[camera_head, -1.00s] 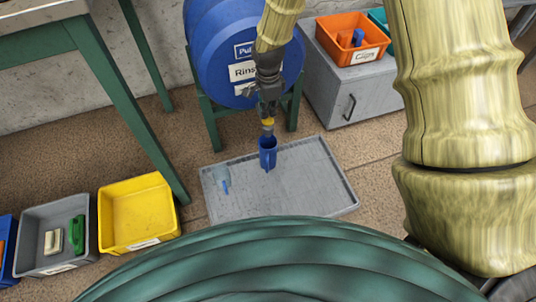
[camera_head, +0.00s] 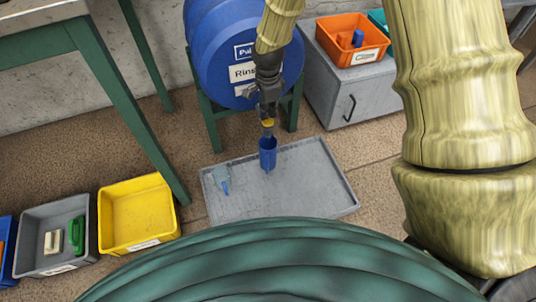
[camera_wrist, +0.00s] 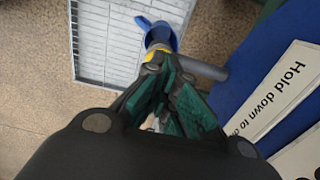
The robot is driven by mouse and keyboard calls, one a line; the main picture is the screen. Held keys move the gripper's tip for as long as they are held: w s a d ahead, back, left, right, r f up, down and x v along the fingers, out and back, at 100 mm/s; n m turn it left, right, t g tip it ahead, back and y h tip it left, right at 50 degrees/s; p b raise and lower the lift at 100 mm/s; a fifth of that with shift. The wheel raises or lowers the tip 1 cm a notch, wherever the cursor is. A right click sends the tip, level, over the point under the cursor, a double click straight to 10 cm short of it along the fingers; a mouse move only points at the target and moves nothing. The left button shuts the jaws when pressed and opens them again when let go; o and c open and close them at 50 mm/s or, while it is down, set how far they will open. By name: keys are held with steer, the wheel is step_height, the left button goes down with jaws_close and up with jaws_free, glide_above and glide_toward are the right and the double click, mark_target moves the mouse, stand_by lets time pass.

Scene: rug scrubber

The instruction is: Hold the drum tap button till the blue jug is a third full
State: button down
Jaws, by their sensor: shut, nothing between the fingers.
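The blue drum (camera_head: 215,50) lies on a green stand at the back. The blue jug (camera_head: 268,155) stands on the grey tray (camera_head: 310,190) below the drum's tap; its open rim also shows in the wrist view (camera_wrist: 163,32). The water level inside cannot be made out. A yellow part (camera_head: 267,123) of the tap shows just above the jug. My gripper (camera_wrist: 158,65) is shut and empty, pointing down, its fingertips at the yellow part; whether they touch or press it cannot be told. The grey tap pipe (camera_wrist: 205,68) runs beside the fingers.
A yellow bin (camera_head: 140,215) and a grey bin (camera_head: 40,245) stand at front left. A grey cabinet (camera_head: 350,95) holds an orange bin (camera_head: 340,55). A green table leg (camera_head: 130,110) stands at left.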

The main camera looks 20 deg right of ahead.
steer(key=shift+f, duration=1.4)
stand_by(6.6)
